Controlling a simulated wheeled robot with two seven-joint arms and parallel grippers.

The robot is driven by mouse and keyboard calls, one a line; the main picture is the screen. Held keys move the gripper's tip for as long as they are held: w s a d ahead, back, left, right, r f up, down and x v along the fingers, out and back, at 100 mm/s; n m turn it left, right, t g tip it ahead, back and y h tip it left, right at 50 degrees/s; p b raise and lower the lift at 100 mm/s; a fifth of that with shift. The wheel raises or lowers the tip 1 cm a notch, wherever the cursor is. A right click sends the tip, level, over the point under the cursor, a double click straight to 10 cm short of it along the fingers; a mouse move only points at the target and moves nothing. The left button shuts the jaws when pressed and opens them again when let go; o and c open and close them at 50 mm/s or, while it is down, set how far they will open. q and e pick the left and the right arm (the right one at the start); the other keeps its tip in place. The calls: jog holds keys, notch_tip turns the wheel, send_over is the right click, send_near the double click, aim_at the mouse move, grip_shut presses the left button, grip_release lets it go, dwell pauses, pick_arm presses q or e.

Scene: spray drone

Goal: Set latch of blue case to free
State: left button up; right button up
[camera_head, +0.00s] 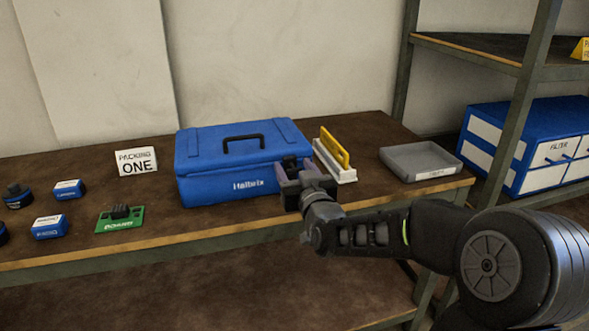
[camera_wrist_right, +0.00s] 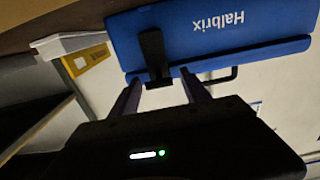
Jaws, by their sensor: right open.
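The blue case (camera_head: 232,160) marked "Halbrix" stands closed on the table, with a black handle (camera_head: 243,140) on its lid. My right gripper (camera_head: 303,168) is at the right part of the case's front and hides that part in the head view. In the right wrist view, a black latch (camera_wrist_right: 152,50) shows on the front of the case (camera_wrist_right: 225,30). The open fingers of my right gripper (camera_wrist_right: 160,78) lie to either side of the latch's lower end in that picture. I cannot tell whether they touch it. My left gripper is out of view.
A white holder with a yellow plate (camera_head: 335,150) stands close right of the case. A grey tray (camera_head: 420,161) is further right. A "Packing ONE" sign (camera_head: 136,161), small blue boxes (camera_head: 49,226) and a green board (camera_head: 119,221) are left. A shelf post (camera_head: 522,100) rises at right.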

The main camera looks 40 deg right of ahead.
grip_shut()
dwell(0.6)
dwell(0.8)
